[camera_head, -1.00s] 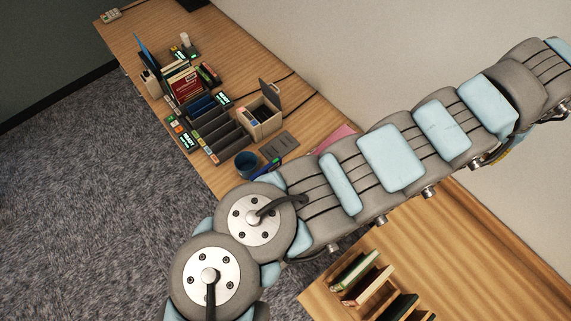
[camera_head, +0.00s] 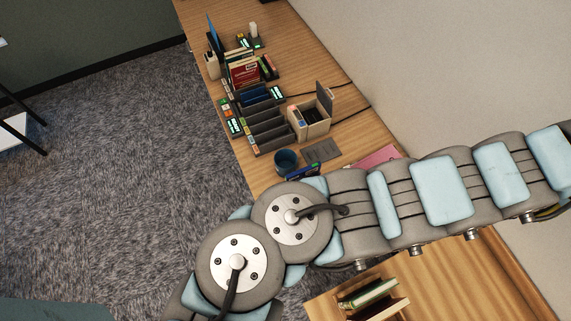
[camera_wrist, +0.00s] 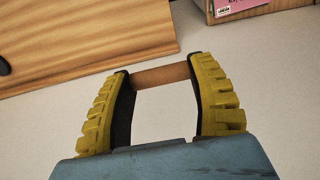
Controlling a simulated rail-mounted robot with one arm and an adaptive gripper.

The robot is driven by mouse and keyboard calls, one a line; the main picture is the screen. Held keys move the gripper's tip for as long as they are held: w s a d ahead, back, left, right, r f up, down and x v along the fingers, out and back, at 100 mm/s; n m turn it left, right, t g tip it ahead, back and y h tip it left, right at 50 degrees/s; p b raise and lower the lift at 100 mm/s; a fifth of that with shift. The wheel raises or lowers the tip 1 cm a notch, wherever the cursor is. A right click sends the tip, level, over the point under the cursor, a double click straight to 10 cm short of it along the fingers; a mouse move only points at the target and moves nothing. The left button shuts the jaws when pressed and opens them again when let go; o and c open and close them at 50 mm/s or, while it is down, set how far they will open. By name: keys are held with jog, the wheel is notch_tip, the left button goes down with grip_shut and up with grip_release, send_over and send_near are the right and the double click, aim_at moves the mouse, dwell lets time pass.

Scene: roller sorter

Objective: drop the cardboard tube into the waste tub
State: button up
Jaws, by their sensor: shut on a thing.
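The brown cardboard tube (camera_wrist: 161,75) lies crosswise between the two yellow-padded fingers of my gripper (camera_wrist: 160,80) in the wrist view. The fingers are shut on its ends, and it is held up over a pale surface. My gripper and the tube do not show in the head view, where my arm crosses the right and lower part. A small dark blue round tub (camera_head: 286,161) stands on the wooden desk in the head view; I cannot tell whether it is the waste tub. No other tub shows.
The desk (camera_head: 357,131) carries a dark slotted sorter (camera_head: 266,127), a beige open-lidded box (camera_head: 310,122) and several books. A wooden piece with upright books (camera_head: 367,294) is at the bottom. Carpet at left is mostly clear, with a white-topped stand (camera_head: 15,130) at the edge.

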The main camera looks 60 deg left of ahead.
jog(key=s+a+f+b, duration=0.1)
jog(key=a+f, duration=0.5)
jog(key=a, duration=0.4)
jog(key=s+a+f+b, duration=0.1)
jog(key=s+a+f, duration=0.1)
jog(key=a+f, duration=0.65)
jog(key=s+a+f+b, duration=0.1)
jog(key=a+f, duration=0.3)
jog(key=a, duration=0.9)
jog(key=s+a+f+b, duration=0.1)
jog(key=s+a+f, duration=0.9)
jog(key=s, duration=0.4)
jog(key=s+a+f+b, duration=0.1)
jog(key=s+a+f, duration=0.95)
jog(key=s, duration=0.35)
jog(key=shift+s+a+f+b, duration=0.15)
jog(key=shift+f+b, duration=1)
jog(key=shift+f, duration=1.4)
jog(key=o, duration=0.7)
jog(key=shift+o, duration=0.2)
jog(key=shift+r, duration=0.15)
